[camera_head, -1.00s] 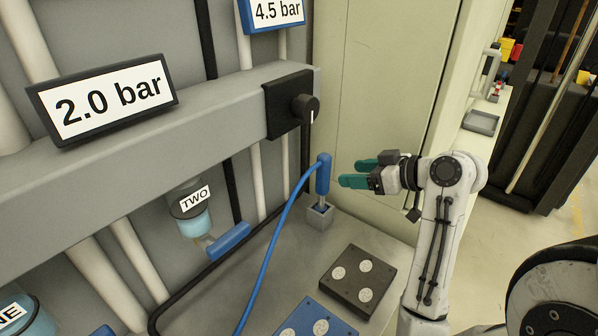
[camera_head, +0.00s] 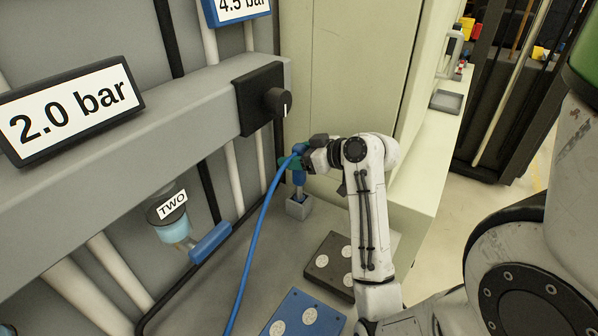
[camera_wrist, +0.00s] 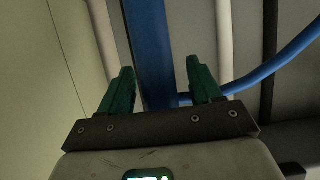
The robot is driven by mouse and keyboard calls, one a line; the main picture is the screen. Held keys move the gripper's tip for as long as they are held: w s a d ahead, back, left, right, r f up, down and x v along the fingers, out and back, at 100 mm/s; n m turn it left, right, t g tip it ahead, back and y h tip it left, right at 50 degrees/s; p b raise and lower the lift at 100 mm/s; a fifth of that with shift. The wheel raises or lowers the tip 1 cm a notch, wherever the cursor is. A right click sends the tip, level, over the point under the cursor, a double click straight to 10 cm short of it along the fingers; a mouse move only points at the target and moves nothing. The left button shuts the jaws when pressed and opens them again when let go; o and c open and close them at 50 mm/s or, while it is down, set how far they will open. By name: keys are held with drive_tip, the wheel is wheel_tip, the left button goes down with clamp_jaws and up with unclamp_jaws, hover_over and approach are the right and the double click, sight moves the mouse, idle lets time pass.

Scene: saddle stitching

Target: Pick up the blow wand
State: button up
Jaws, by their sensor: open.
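The blue blow wand (camera_head: 299,176) stands upright in a small grey holder (camera_head: 299,206) on the bench, with a blue hose running from its top down to the front left. My gripper (camera_head: 291,162) is at the wand's upper part, with its green fingers on either side of it. In the wrist view the wand (camera_wrist: 150,50) runs between the two open fingers (camera_wrist: 158,85), with gaps visible on both sides. The wand's top is partly hidden by the gripper in the head view.
A black knob (camera_head: 277,102) on the grey rail is just above and left of my gripper. A dark block (camera_head: 330,265) and a blue block (camera_head: 303,318) with round discs lie on the bench in front. A jar marked TWO (camera_head: 173,212) hangs at left.

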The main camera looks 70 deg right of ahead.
drive_tip(key=shift+w+d+f, duration=0.15)
drive_tip(key=shift+w+f, duration=0.05)
drive_tip(key=shift+w, duration=0.3)
drive_tip(key=c, duration=1.2)
